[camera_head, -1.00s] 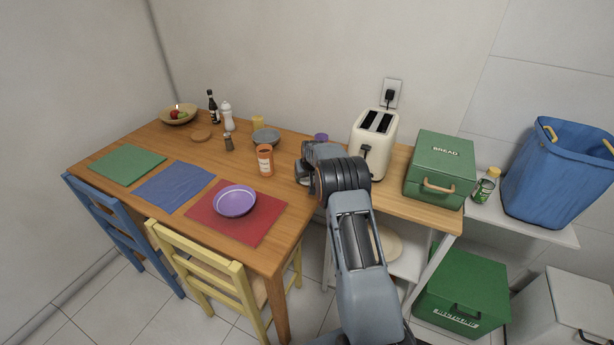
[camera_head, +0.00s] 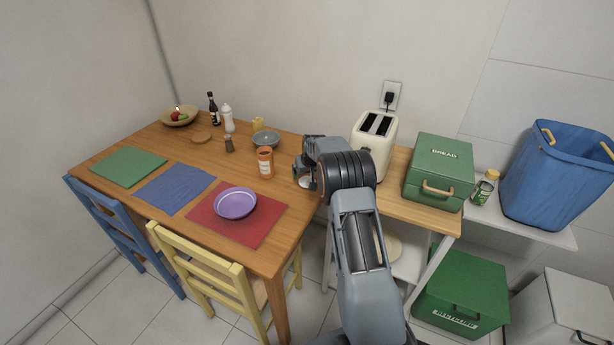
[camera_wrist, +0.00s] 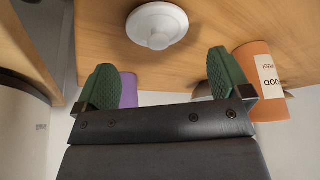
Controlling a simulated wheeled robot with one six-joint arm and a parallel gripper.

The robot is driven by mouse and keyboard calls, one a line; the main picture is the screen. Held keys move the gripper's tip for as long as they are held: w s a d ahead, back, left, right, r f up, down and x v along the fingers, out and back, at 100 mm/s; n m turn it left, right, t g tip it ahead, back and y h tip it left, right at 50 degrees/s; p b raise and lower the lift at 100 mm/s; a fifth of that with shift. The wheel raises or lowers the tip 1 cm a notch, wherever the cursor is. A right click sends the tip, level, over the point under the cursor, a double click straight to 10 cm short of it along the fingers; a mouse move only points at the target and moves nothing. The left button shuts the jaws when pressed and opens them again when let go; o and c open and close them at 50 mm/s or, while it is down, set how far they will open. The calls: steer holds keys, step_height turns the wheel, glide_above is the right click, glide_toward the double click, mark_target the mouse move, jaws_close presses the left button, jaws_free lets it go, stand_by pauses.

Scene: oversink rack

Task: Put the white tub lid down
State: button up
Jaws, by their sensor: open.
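The white tub lid (camera_wrist: 157,24) lies on the wooden table in the wrist view, its round knob facing my camera. My gripper (camera_wrist: 165,78) is open, with its two green-padded fingers apart and nothing between them. The lid is beyond the fingertips and looks clear of both. In the head view, a white sliver of the lid (camera_head: 306,182) shows at the table's right end, just under my gripper (camera_head: 304,176); the arm hides the rest.
An orange canister (camera_head: 265,162) stands close to the left of my gripper. A purple cup (camera_wrist: 128,90) shows behind one finger. The cream toaster (camera_head: 374,145) is to the right. A purple bowl (camera_head: 236,203) sits on the red mat (camera_head: 263,227).

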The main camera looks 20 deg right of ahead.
steer(key=s+a+r, duration=0.3)
steer(key=s+r, duration=0.2)
steer(key=r, duration=0.2)
steer(key=s+a+r, duration=0.3)
steer(key=s+r, duration=0.3)
steer(key=r, duration=0.1)
steer(key=s+a, duration=0.4)
steer(key=s, duration=1)
steer(key=s+a+n+g, duration=0.1)
steer(key=s+a, duration=0.3)
steer(key=s, duration=1)
steer(key=shift+a+r+g+y, duration=0.2)
steer(key=shift+r+g+y, duration=0.1)
steer(key=shift+r+y, duration=0.1)
steer(key=shift+w, duration=0.1)
step_height(320, 180, up, 6)
steer(key=p, duration=0.4)
steer(key=shift+f+p, duration=0.15)
steer(key=shift+p, duration=0.15)
